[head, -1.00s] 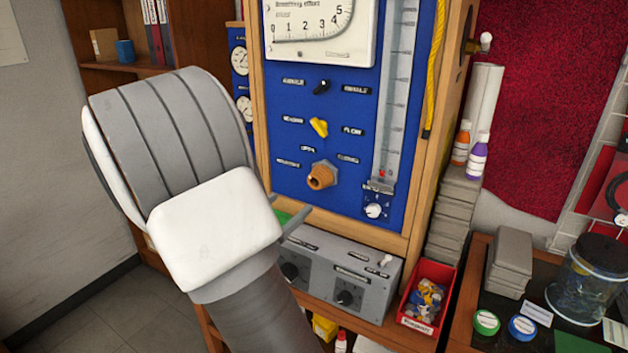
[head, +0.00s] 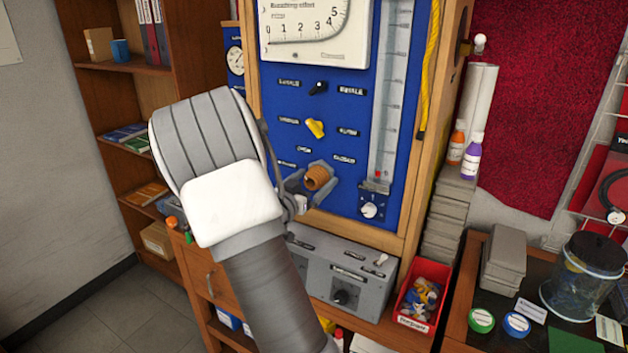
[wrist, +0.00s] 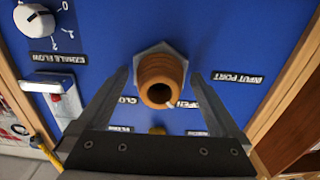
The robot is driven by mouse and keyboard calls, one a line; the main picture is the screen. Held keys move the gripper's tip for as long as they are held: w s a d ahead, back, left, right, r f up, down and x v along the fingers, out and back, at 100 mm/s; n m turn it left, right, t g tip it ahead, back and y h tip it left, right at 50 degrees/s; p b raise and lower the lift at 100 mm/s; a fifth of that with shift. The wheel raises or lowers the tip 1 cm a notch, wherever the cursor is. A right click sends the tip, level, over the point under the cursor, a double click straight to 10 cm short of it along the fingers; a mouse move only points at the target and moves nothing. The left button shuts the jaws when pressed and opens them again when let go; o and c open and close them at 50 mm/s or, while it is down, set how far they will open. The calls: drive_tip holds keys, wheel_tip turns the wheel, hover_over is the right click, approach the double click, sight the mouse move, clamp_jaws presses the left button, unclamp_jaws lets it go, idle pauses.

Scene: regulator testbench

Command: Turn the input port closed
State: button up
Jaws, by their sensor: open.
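The input port is a ribbed orange-brown round fitting (head: 317,178) on a grey hex base, low on the blue panel. In the wrist view the port (wrist: 160,72) faces me between my fingers, beside an INPUT PORT label (wrist: 238,77). A pale mark on its rim points toward the OPEN label (wrist: 187,104); the CLOSED label (wrist: 127,100) is partly hidden by a finger. My gripper (head: 308,187) is open, with one finger on each side of the port. It also shows in the wrist view (wrist: 160,77). Contact with the port cannot be made out.
A yellow knob (head: 315,128) and a black knob (head: 318,88) sit above the port. A white flow knob (head: 369,210) is to its lower right. A grey control box (head: 345,285) stands below, with a red parts bin (head: 420,300) beside it.

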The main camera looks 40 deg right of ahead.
drive_tip(key=c, duration=1.3)
drive_tip(key=shift+c, duration=0.2)
drive_tip(key=shift+f+m+b, duration=0.15)
drive_tip(key=shift+m+b, duration=0.15)
drive_tip(key=shift+b, duration=0.35)
drive_tip(key=m+b, duration=0.2)
drive_tip(key=b, duration=0.2)
drive_tip(key=shift+f+m, duration=0.2)
drive_tip(key=shift+m, duration=0.2)
drive_tip(key=m+b, duration=0.5)
drive_tip(key=b, duration=0.2)
drive_tip(key=shift+m, duration=0.3)
drive_tip(key=m+b, duration=0.4)
drive_tip(key=b, duration=0.2)
drive_tip(key=m+b, duration=0.4)
drive_tip(key=shift+r+m, duration=0.25)
drive_tip(key=shift+m, duration=0.15)
